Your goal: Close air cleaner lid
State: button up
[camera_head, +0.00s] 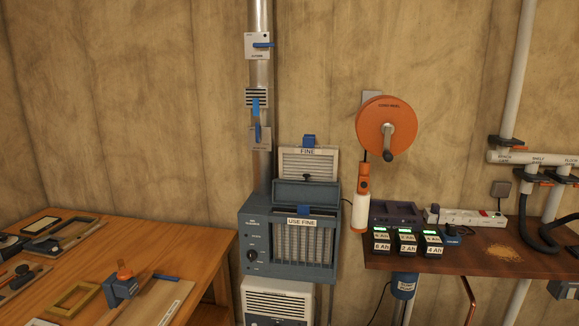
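The air cleaner (258,255) is a blue-grey box in the middle of the head view, standing on a white louvred unit. A dial is on the left of its front, and a pleated grille labelled "USE FINE" is on the right. Its lid (306,194) appears as a blue-grey panel standing raised at the top, with a small dark knob at its upper edge. How far it is tilted is hard to tell from here. My gripper is not in view.
A panel marked "FINE" (308,160) stands on the wall behind the lid. A steel duct (261,160) with blue levers rises behind the cleaner. A wooden bench (205,245) is left; a shelf (470,262) with batteries is right. An orange reel (375,120) hangs above right.

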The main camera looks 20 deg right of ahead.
aim_at(285, 191)
jog(key=u, duration=0.35)
jog(key=i, duration=1.35)
jog(key=u, duration=0.05)
